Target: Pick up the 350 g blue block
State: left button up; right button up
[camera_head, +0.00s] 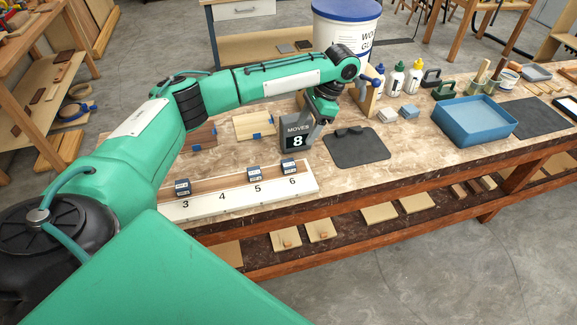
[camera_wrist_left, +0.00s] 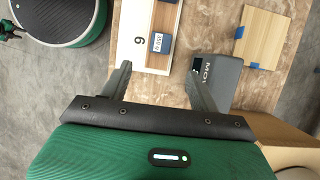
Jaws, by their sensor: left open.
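Small dark blue blocks with white labels sit on a pale numbered board (camera_head: 222,205): one above 3 (camera_head: 183,187), one above 5 (camera_head: 254,173) and one above 6 (camera_head: 290,166). The head view is too small to read their weights. In the left wrist view the block by the number 6 (camera_wrist_left: 160,43) has a label too blurred to read surely. My left gripper (camera_head: 318,122) is above the bench, behind the board's right end. In the left wrist view it (camera_wrist_left: 158,72) is open and empty, the block lying beyond its fingertips. My right gripper is out of view.
A grey counter box reading "MOVES 8" (camera_head: 296,131) stands close beside my left gripper. A dark mat (camera_head: 357,147) and blue tray (camera_head: 473,122) lie to the right. Bottles (camera_head: 396,78) stand behind. A wooden panel (camera_head: 254,124) lies behind the board.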

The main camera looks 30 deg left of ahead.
pick_arm(q)
send_over(289, 163)
jog(key=w+d, duration=0.2)
jog(key=f, duration=0.7)
jog(key=shift+s+a+f, duration=0.1)
jog(key=shift+s+a, duration=0.05)
jog(key=shift+a, duration=0.1)
jog(key=shift+s+a+f+p, duration=0.1)
jog(key=shift+s+f+p, duration=0.05)
jog(key=shift+f+p, duration=0.35)
jog(key=x, duration=0.4)
jog(key=shift+f+p, duration=0.2)
jog(key=shift+p, duration=0.15)
jog(key=c, duration=1.2)
jog(key=shift+c, duration=0.6)
jog(key=shift+r, duration=0.1)
